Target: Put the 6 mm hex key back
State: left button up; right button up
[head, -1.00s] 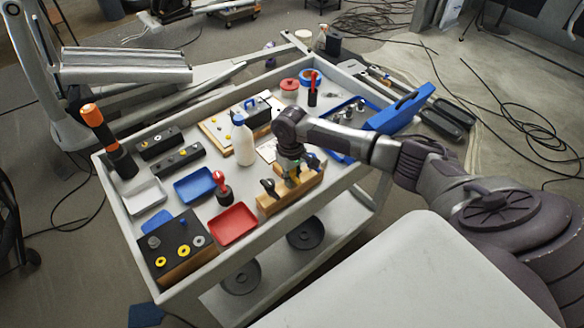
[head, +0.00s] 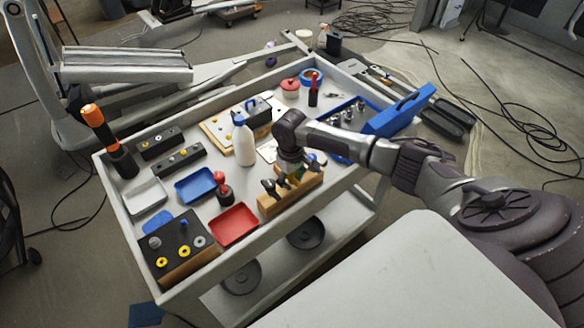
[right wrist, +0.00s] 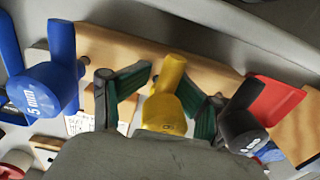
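A wooden rack (head: 292,197) stands at the near right edge of the cart, with several hex-key handles in it. My right gripper (head: 292,172) is low over the rack, pointing down. In the right wrist view, its green-padded fingers (right wrist: 165,95) stand on either side of a yellow handle (right wrist: 166,90). A gap shows on the left of the handle, so the gripper looks open around it. A blue handle marked 5 mm (right wrist: 45,85) is to the left, and a black handle (right wrist: 243,118) to the right. The yellow handle's marking is too unclear to read. The left gripper is out of view.
The cart top (head: 130,178) also holds a red tray (head: 233,226), a blue tray (head: 195,185), a white bottle (head: 243,143) and a black block with rings (head: 178,243). A blue toolbox (head: 400,110) is on the right. A red part (right wrist: 275,100) lies near the black handle.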

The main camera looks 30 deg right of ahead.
jog(key=shift+r, duration=0.55)
jog(key=r, duration=1.1)
jog(key=shift+w, duration=0.2)
jog(key=shift+f, duration=0.1)
